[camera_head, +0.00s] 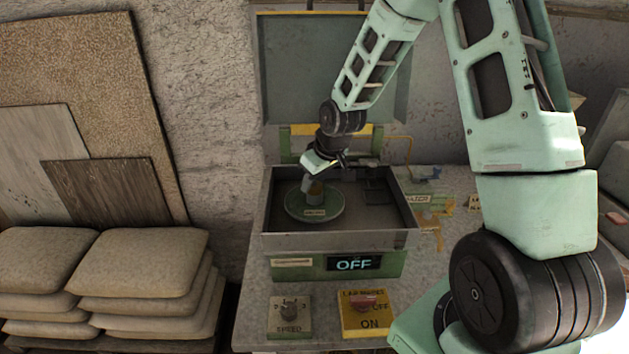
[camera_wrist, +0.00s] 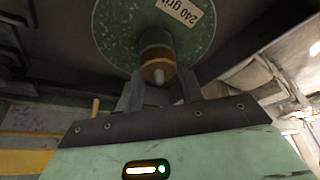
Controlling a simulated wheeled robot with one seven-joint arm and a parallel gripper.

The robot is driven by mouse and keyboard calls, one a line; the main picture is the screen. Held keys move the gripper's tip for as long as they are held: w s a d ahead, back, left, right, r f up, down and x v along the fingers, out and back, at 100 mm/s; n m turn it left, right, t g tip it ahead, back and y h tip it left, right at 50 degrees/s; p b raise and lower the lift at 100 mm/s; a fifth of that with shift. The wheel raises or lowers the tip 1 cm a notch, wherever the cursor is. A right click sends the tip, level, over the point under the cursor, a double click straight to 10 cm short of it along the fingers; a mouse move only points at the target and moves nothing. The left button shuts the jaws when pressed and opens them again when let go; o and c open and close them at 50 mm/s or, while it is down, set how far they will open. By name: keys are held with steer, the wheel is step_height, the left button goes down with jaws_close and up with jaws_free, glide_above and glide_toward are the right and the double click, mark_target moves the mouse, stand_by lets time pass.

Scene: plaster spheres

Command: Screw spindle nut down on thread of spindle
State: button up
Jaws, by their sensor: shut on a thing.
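The green round disc (camera_head: 296,209) lies in the open tray of the machine. In the wrist view the disc (camera_wrist: 115,45) bears a "240 grit" label. A grey cylindrical hub (camera_wrist: 155,38) stands at its centre. The brass-coloured spindle nut (camera_wrist: 155,70) is at the hub's end nearest the camera, and the pale spindle tip (camera_wrist: 158,77) shows through it. My gripper (camera_head: 312,184) reaches down over the disc's centre. In the wrist view its fingers (camera_wrist: 158,88) are shut on the nut from both sides. The thread and how far down the nut sits are hard to see.
The tray's walls (camera_head: 340,241) surround the disc, and a raised lid (camera_head: 315,60) stands behind. The display (camera_head: 354,263) reads OFF. A speed knob box (camera_head: 290,312) and a yellow switch box (camera_head: 366,312) stand in front. Stacked sacks (camera_head: 110,265) are at left.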

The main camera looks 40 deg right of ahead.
steer(key=shift+f+m+h+b, duration=0.1)
steer(key=shift+m+h+b, duration=0.4)
steer(key=shift+m+b, duration=0.85)
steer(key=shift+m+b, duration=0.45)
steer(key=m, duration=0.1)
steer(key=m+h, duration=0.1)
steer(key=shift+r+m+p, duration=0.2)
steer(key=shift+m+p, duration=0.1)
steer(key=shift+p, duration=0.05)
steer(key=shift+m+g+h+p, duration=0.3)
steer(key=shift+m+h+p, duration=0.2)
steer(key=shift+m+p, duration=0.5)
steer(key=shift+m+g+h+p, duration=0.5)
steer(key=shift+m+h+p, duration=0.1)
steer(key=shift+m+p, duration=1.65)
steer(key=shift+p, duration=0.5)
steer(key=shift+m+g+p, duration=0.3)
steer(key=shift+m+p, duration=0.3)
steer(key=shift+m, duration=0.05)
steer(key=shift+m+h+p, duration=0.3)
steer(key=shift+m+p, duration=0.3)
